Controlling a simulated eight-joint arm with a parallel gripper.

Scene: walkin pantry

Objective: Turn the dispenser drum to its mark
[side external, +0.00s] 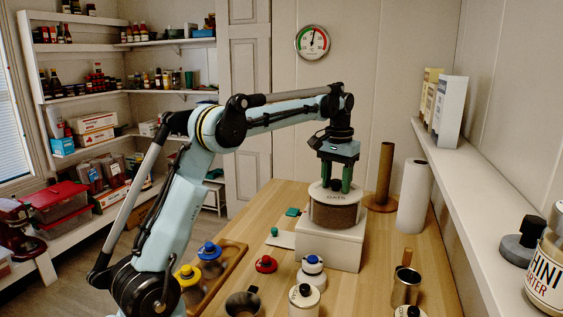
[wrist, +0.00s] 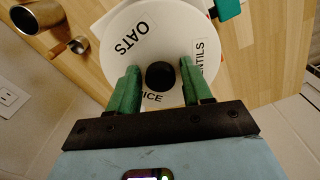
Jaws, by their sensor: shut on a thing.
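The dispenser drum (side external: 335,213) is round with brown contents and a white top marked OATS, and stands on a white box (side external: 330,245). In the wrist view its white top (wrist: 130,65) shows the labels OATS and, partly hidden, ones ending in NTILS and ICE. A black knob (wrist: 160,75) is at its middle. My gripper (side external: 336,187) is above the drum, pointing down. A teal tab (wrist: 228,8) is beside the drum's rim.
A paper towel roll (side external: 412,196) and a brown roll on a holder (side external: 384,175) stand behind right. Several lidded jars, a metal cup (side external: 405,287) and a wooden tray (side external: 228,258) are in front. A wall shelf (side external: 470,190) runs along the right.

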